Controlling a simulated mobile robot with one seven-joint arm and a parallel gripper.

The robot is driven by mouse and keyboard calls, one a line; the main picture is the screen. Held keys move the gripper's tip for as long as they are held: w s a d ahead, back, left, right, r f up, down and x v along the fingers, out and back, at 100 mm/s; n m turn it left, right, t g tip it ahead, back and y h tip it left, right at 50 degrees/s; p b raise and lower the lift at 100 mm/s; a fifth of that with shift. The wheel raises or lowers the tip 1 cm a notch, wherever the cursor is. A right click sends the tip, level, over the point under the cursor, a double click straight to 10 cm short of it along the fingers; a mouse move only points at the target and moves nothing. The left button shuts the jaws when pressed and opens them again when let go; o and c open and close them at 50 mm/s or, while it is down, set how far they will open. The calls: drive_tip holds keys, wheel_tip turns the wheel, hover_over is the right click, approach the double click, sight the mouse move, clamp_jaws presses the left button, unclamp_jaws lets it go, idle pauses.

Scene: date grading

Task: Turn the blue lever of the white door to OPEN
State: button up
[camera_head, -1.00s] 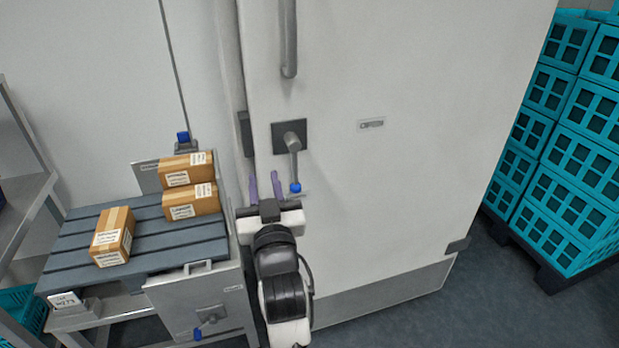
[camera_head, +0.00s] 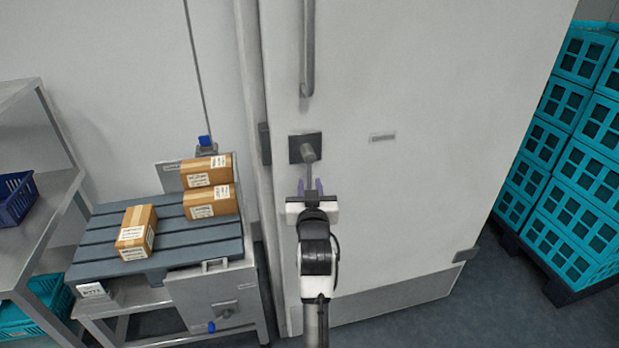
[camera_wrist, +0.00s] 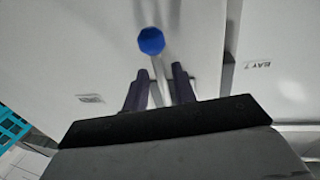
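The white door (camera_head: 410,90) fills the middle of the head view. Its lever (camera_head: 308,153) has a grey hub on a dark square plate (camera_head: 293,149), and its arm hangs down. The lever's blue end (camera_wrist: 151,41) shows as a ball in the wrist view, ahead of my gripper (camera_wrist: 160,78); in the head view it is hidden by my gripper (camera_head: 310,185). My gripper's two purple fingers are apart, on either side of the lever's line. I cannot tell whether they touch it.
A long grey handle (camera_head: 307,60) stands above the lever. At left, a slatted table (camera_head: 110,221) holds cardboard boxes (camera_head: 208,201), with other blue-ended levers (camera_head: 205,141) near it. Teal crates (camera_head: 585,150) are stacked on the right. Floor (camera_head: 400,325) is clear before the door.

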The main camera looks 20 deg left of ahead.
drive_tip(key=shift+x, duration=1.05)
clamp_jaws()
